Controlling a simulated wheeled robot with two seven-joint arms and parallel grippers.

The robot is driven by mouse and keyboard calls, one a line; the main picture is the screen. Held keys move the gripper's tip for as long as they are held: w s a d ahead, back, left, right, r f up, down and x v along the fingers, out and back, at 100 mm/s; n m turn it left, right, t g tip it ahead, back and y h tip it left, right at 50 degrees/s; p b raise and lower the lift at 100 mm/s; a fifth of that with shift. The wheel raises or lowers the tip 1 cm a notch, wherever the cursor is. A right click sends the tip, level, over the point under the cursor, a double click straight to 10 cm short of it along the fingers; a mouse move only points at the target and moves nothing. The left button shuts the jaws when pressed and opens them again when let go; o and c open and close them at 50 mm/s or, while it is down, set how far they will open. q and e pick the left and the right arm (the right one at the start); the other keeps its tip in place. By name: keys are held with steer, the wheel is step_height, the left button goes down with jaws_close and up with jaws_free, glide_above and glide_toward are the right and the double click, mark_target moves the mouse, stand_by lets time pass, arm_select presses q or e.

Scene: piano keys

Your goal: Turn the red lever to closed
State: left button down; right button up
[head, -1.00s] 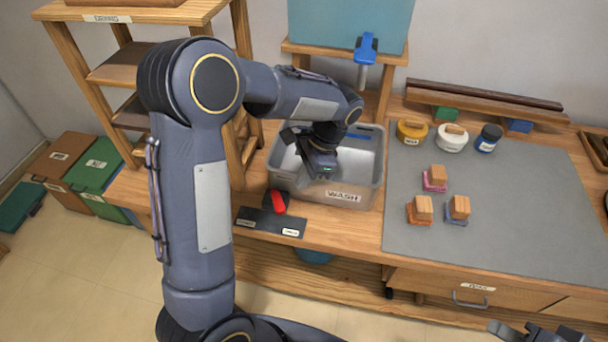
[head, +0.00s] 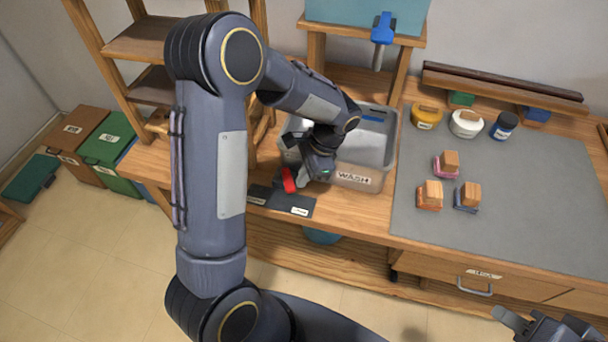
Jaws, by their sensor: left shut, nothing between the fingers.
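The red lever (head: 289,180) stands on a dark plate (head: 262,197) at the table's front edge, left of the wash tub. The plate has a small white label at each end; I cannot read them surely. My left gripper (head: 304,179) is shut and empty, pointing down just right of the lever. It is very close to the lever; I cannot tell whether it touches. My arm and wrist hide part of the tub and the area behind the lever. My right gripper (head: 545,328) shows only partly at the bottom right edge, and its jaws are unclear.
The grey tub (head: 353,179) labelled WASH stands right behind my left gripper. A blue tap (head: 382,30) is above it. A grey mat (head: 500,225) at right holds stamp-like blocks and jars. A wooden rack (head: 140,40) stands left. Floor in front is free.

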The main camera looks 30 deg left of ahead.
mark_target(290, 187)
arm_select(q)
steer(key=shift+s+m+t, duration=0.3)
steer(key=shift+s+m, duration=0.1)
steer(key=shift+m, duration=0.4)
steer(key=shift+s+a+m+y, duration=0.15)
steer(key=shift+s+m+y, duration=0.15)
steer(key=shift+m, duration=0.2)
steer(key=m, duration=0.1)
steer(key=s+a+m+t, duration=0.1)
steer(key=m, duration=0.1)
steer(key=shift+s+b, duration=0.3)
steer(key=shift+b, duration=0.05)
steer(key=m, duration=0.1)
steer(key=s+a+m+t, duration=0.1)
steer(key=m, duration=0.1)
steer(key=m+t, duration=0.1)
steer(key=m, duration=0.1)
steer(key=shift+s+a+y, duration=0.25)
steer(key=shift+a+y, duration=0.05)
steer(key=shift+a, duration=0.1)
steer(key=shift+s+a, duration=0.1)
steer(key=shift+a, duration=0.3)
steer(key=shift+r, duration=0.1)
